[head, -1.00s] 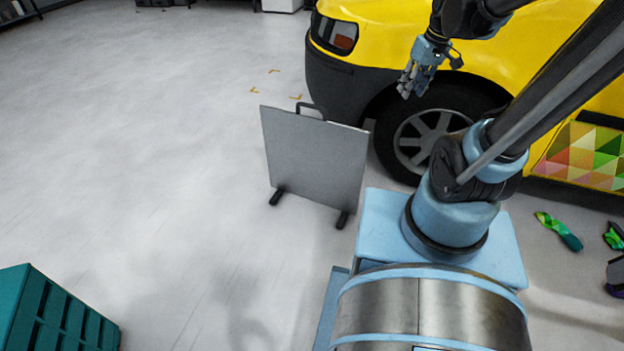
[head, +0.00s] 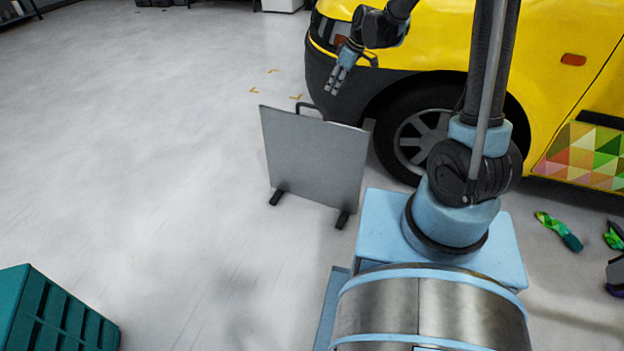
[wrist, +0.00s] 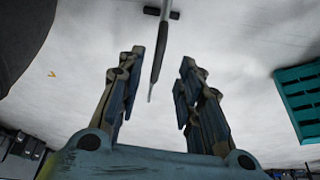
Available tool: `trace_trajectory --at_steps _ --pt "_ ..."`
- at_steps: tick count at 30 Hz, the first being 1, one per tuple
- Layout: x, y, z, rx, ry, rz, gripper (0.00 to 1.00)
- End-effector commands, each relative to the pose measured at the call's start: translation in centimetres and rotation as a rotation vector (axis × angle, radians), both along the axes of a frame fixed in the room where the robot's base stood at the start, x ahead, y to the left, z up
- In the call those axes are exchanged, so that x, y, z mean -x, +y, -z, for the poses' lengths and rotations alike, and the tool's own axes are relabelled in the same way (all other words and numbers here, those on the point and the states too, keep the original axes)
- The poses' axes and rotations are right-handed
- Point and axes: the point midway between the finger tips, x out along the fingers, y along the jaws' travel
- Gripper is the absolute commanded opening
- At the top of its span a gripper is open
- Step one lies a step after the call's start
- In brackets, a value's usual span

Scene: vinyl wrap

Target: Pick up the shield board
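The shield board (head: 315,160) is a flat grey panel standing upright on two black feet on the floor, with a black handle (head: 312,107) on its top edge. My gripper (head: 336,84) is above and slightly right of the handle, apart from it, in front of the yellow vehicle. In the wrist view my gripper (wrist: 152,80) has its two fingers spread wide with nothing held. The board (wrist: 158,55) shows there nearly edge-on as a thin dark strip, beyond and between the fingers.
A yellow vehicle (head: 440,60) with a black wheel (head: 425,135) stands close behind and right of the board. A teal crate (head: 60,315) is at the lower left and also in the wrist view (wrist: 300,100). Green wrap pieces (head: 560,231) lie at right.

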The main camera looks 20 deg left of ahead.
Motion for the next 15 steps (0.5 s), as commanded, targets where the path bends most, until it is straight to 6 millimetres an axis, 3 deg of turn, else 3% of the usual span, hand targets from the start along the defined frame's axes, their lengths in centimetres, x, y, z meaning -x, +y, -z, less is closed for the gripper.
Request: trace_trajectory --at_steps 3,15 --pt "-0.3 1.4 1.0 -0.006 -0.005 -0.036 0.33" --pt "-0.6 3.4 4.5 -0.009 -0.009 -0.053 0.33"
